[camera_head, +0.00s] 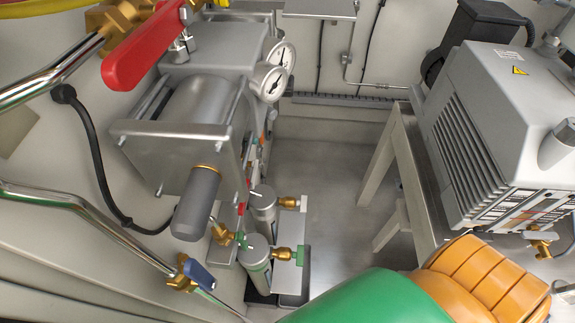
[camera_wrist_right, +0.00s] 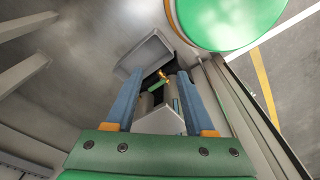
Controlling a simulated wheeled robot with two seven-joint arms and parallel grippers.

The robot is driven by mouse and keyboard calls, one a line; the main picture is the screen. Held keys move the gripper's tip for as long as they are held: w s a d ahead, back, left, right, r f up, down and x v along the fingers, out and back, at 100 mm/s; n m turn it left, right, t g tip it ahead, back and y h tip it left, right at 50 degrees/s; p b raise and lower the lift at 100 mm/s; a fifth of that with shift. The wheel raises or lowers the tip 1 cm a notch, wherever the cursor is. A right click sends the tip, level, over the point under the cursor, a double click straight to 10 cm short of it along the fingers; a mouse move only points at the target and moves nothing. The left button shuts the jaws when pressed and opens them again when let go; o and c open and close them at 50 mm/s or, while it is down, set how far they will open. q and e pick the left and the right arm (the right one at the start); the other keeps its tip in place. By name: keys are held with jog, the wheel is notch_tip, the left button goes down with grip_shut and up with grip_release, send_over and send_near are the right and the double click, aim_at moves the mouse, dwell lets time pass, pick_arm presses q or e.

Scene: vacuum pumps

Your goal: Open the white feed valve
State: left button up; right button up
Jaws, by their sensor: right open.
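The white-handled valve (camera_head: 303,203) has a brass body and sits on the far small cylinder (camera_head: 262,208) beside the pump. A green-handled valve (camera_head: 298,256) sits on the nearer cylinder (camera_head: 256,264). My right gripper (camera_wrist_right: 157,102) is open, with its two blue fingers spread wide apart. Between and beyond its fingertips I see the cylinders and a green handle (camera_wrist_right: 157,86) with brass fittings. The white handle is not clear in the wrist view, and I see nothing held. In the head view only my right arm shows. My left gripper is not in view.
A grey pump with two gauges (camera_head: 269,80) stands at the left, with a red lever (camera_head: 143,47) above it. A blue-handled valve (camera_head: 197,273) is on the pipe at lower left. A large grey unit (camera_head: 510,110) stands on a bench at right. The middle floor (camera_head: 330,160) is clear.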

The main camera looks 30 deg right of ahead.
jog(key=w+r+m+t+b, duration=0.1)
jog(key=w+r, duration=0.4)
jog(key=r, duration=0.5)
jog(key=w+r+m+b, duration=0.1)
jog(key=w+r, duration=0.4)
jog(key=r, duration=0.4)
jog(key=w+d+f+m+g+y, duration=0.15)
jog(key=d+m, duration=0.25)
jog(key=m, duration=0.7)
jog(key=w+d+f+m+g+y, duration=0.1)
jog(key=w+d+f+m+y, duration=0.3)
jog(key=m, duration=0.6)
jog(key=w+a+r+m+t+y, duration=0.2)
jog(key=w+r+m+t+y, duration=0.2)
jog(key=r+m, duration=0.4)
jog(key=w+a+r+m+t+y, duration=0.3)
jog(key=w+r+m+t+y, duration=0.2)
jog(key=m, duration=0.9)
jog(key=w+r+t, duration=0.1)
jog(key=w+r, duration=0.1)
jog(key=w, duration=0.1)
jog(key=shift+w+r, duration=0.3)
jog(key=shift+r, duration=0.05)
jog(key=shift+a+f, duration=0.1)
